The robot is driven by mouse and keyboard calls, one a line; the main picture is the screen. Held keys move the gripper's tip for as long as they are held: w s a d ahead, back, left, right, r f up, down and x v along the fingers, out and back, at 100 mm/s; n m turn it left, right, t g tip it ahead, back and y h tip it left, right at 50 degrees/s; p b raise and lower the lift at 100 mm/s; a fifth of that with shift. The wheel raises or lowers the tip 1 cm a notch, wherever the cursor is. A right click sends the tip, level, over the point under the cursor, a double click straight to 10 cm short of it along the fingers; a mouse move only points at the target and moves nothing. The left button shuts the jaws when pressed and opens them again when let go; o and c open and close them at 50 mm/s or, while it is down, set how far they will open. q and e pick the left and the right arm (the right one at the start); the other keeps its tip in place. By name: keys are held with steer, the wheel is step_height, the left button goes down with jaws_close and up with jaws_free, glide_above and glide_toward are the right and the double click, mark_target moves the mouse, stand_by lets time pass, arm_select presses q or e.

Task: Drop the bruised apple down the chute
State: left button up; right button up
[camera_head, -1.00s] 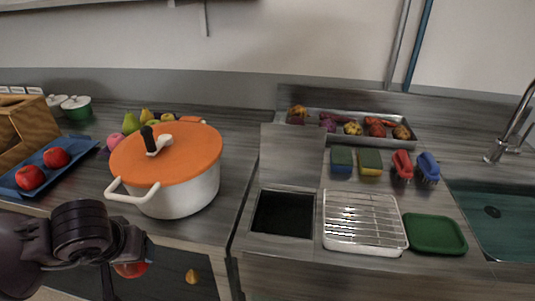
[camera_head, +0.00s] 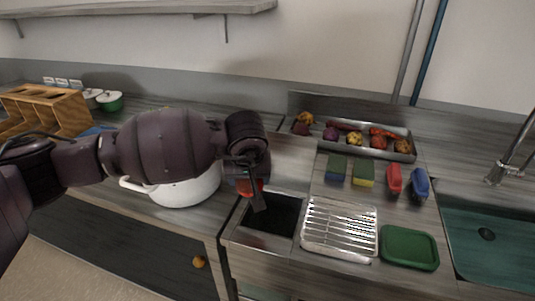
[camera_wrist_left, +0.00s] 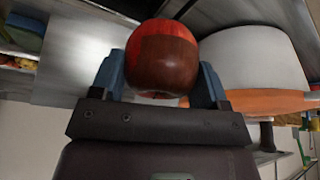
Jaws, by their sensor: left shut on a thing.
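My left gripper (camera_head: 256,190) is shut on a red apple with a large brown patch. The apple (camera_wrist_left: 162,58) sits between the two blue fingers in the left wrist view, and only a bit of its red side shows in the head view. The gripper and apple are at the left edge of the chute (camera_head: 270,216), a dark square opening in the counter; the gripper overlaps part of it in the picture. How high the apple is above the opening I cannot tell. My right gripper is not in view.
A white pot (camera_head: 186,188) stands left of the chute, partly behind my arm. A wire rack tray (camera_head: 340,229) and a green board (camera_head: 409,248) lie to the right, with sponges and brushes behind. A small yellow-orange fruit (camera_head: 198,262) is low at the front.

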arm_select(q)
steer(key=w+d+r, duration=0.1)
steer(key=d+r, duration=0.2)
step_height(320, 180, down, 6)
steer(key=d+b, duration=0.1)
steer(key=shift+w, duration=0.4)
